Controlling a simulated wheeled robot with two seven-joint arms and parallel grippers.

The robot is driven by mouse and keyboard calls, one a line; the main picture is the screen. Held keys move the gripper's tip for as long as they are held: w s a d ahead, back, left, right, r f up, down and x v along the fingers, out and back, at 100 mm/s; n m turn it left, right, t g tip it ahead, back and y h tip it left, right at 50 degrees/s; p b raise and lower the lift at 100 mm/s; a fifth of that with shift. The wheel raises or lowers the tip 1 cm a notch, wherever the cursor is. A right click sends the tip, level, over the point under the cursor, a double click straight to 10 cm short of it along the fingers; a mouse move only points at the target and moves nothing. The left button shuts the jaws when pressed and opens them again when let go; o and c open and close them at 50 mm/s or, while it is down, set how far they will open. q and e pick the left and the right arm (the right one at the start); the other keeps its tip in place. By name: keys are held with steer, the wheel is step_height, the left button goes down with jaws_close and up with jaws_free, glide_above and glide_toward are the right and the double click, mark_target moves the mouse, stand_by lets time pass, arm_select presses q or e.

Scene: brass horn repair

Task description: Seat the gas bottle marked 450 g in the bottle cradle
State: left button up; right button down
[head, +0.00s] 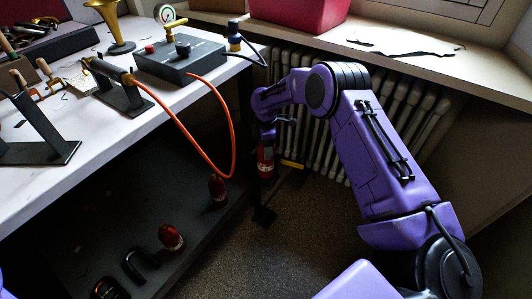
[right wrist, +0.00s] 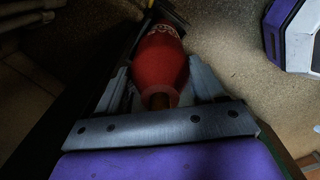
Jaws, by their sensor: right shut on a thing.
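My right gripper (head: 266,140) is shut on a red bottle (head: 265,163), low beside the bench's dark end. In the right wrist view, the red bottle (right wrist: 160,58) sits between the two fingers of the gripper (right wrist: 152,88), its narrow neck toward the palm. It bears pale lettering that I cannot read as a weight. I cannot tell which thing is the bottle cradle. My left gripper is not in view.
The white bench top (head: 110,125) carries a grey control box (head: 180,62) with a gauge and a brass horn (head: 112,25). An orange hose (head: 180,128) loops down from the bench. A radiator (head: 320,135) stands behind my right arm. Black curved pieces (head: 140,266) lie on the lower shelf (head: 110,215).

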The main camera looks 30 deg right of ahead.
step_height(320, 180, down, 2)
steer(key=shift+f, duration=0.2)
steer(key=c, duration=0.5)
jaws_free()
steer(key=shift+s+f, duration=0.1)
steer(key=shift+f, duration=0.15)
steer(key=shift+c, duration=0.2)
steer(key=o, duration=0.4)
steer(key=shift+a+r, duration=0.1)
